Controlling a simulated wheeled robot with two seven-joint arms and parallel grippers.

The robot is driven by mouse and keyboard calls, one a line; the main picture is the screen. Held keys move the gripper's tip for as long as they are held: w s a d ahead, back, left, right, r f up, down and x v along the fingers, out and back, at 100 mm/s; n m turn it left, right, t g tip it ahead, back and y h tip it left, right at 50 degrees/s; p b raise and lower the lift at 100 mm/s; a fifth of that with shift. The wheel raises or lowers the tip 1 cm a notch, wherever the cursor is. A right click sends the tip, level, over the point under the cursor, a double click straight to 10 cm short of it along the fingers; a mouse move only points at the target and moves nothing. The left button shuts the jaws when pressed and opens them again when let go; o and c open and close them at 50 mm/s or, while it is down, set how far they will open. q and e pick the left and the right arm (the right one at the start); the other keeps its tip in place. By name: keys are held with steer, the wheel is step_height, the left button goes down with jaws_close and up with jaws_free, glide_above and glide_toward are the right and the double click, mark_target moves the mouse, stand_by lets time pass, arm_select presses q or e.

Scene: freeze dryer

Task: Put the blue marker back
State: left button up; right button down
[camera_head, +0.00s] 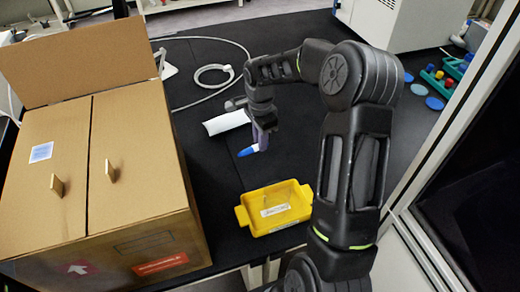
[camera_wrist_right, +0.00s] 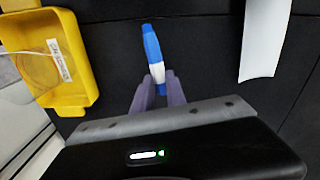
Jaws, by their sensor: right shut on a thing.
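A blue marker with a white band (camera_wrist_right: 151,45) is between the fingertips of my right gripper (camera_wrist_right: 158,92) in the right wrist view. In the head view its blue end (camera_head: 247,151) sticks out below my right gripper (camera_head: 262,132), which is shut on it. The marker is tilted and appears held above the black table. A yellow bin (camera_head: 275,208) with a white label stands on the table, nearer than the gripper. It also shows at the left of the right wrist view (camera_wrist_right: 75,92). My left gripper is not in view.
A cardboard box (camera_head: 130,225) with flaps stands at the left. A white sheet or curved white piece (camera_head: 226,122) lies beside the gripper. A white cable (camera_head: 216,72) runs behind. A green rack (camera_head: 452,72) and blue discs (camera_head: 435,103) are at the far right.

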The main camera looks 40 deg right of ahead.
mark_target(260, 158)
steer(key=shift+f, duration=0.1)
step_height(260, 158, down, 4)
steer(key=shift+f+p, duration=0.1)
steer(key=shift+p, duration=0.3)
steer(key=shift+f, duration=0.1)
steer(key=shift+f, duration=0.1)
steer(key=c, duration=1.4)
jaws_free()
steer(key=shift+o, duration=0.2)
steer(key=r+b, duration=0.2)
steer(key=r, duration=0.5)
steer(key=shift+d+r, duration=0.15)
steer(key=shift+d, duration=0.05)
steer(key=shift+r, duration=0.2)
